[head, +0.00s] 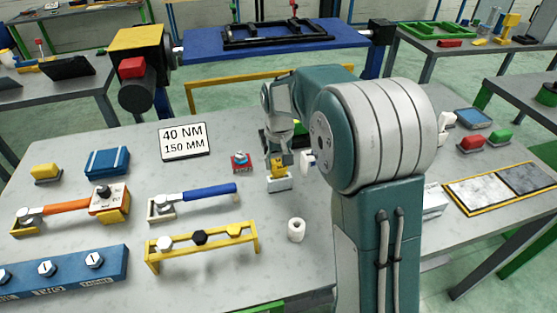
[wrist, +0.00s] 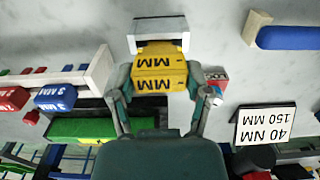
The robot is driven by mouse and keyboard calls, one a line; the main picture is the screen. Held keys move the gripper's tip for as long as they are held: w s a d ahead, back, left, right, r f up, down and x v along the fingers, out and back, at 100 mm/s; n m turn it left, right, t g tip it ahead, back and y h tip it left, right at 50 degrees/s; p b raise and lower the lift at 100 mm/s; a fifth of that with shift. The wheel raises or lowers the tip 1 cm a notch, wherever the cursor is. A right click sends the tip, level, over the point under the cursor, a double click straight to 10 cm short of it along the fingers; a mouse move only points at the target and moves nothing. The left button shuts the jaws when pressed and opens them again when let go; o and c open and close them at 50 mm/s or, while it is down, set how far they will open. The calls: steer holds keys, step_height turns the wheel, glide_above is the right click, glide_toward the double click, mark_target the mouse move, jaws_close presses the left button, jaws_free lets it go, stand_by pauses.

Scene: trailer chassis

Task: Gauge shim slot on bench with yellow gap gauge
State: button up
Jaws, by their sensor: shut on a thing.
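The yellow gap gauge (wrist: 160,73), with MM lettering, is between the fingers of my gripper (wrist: 162,88) in the wrist view. My gripper is shut on it. The gauge's far end meets a white-grey block (wrist: 158,28), apparently the shim slot block; the slot itself is hidden, so I cannot tell how deep the gauge sits. In the head view my gripper (head: 279,157) points down over the bench, with the yellow gauge (head: 278,170) at its tip and the pale block (head: 279,184) directly below.
In the wrist view a white rack (wrist: 100,72) holds blue (wrist: 55,97) and red (wrist: 12,99) gauges beside my gripper. In the head view a small red-topped block (head: 241,162), a torque sign (head: 183,141), a blue-handled wrench (head: 205,192) and a white ring (head: 296,229) lie around it.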

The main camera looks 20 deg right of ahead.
steer(key=shift+f, duration=1.15)
stand_by(1.2)
steer(key=shift+r, duration=4.05)
